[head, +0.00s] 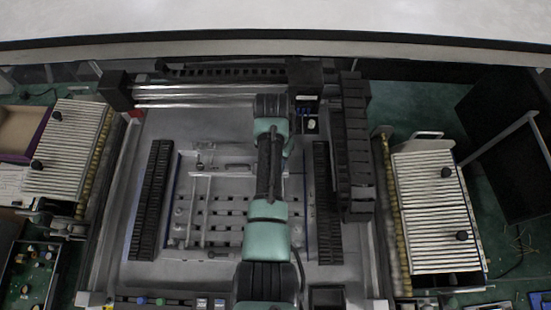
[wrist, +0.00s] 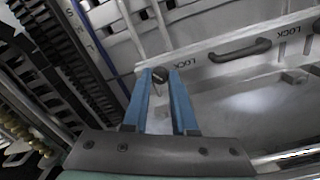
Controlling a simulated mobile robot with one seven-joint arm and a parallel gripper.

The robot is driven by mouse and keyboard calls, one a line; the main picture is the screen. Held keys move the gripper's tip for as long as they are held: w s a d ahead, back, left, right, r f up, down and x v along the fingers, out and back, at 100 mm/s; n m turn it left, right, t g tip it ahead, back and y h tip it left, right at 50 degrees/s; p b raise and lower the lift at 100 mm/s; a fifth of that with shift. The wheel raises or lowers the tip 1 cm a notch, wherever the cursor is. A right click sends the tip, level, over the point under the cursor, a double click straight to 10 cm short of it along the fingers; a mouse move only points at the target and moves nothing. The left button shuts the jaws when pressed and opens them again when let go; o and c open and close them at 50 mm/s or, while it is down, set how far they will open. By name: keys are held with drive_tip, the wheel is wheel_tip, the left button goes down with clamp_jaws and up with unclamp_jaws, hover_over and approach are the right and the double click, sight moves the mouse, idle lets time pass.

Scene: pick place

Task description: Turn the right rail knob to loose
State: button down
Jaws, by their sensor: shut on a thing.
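In the wrist view, my gripper (wrist: 161,74) has two long blue fingers. They are closed around a small dark round knob (wrist: 159,75) on a pale metal rail. The fingertips cover the knob's sides, and its exact angle is hard to read. The word LOCK is printed on the rail just right of the knob. In the head view, my arm runs up the middle of the machine and covers this spot, so the knob and the fingertips do not show there.
A dark handle (wrist: 240,50) sits on the plate right of the knob. Black cable chains (head: 323,205) and (head: 152,200) flank the slotted bed. White ribbed trays with black knobs stand at left (head: 70,150) and right (head: 432,215).

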drive_tip(key=n+p, duration=0.1)
drive_tip(key=n, duration=0.4)
drive_tip(key=shift+r+n, duration=0.1)
drive_tip(key=shift+n, duration=0.2)
drive_tip(key=n+p, duration=0.1)
drive_tip(key=n, duration=0.3)
drive_tip(key=shift+n, duration=0.3)
drive_tip(key=c, duration=0.7)
unclamp_jaws()
wheel_tip(320, 180, up, 13)
drive_tip(key=b, duration=0.2)
drive_tip(key=shift+a, duration=0.15)
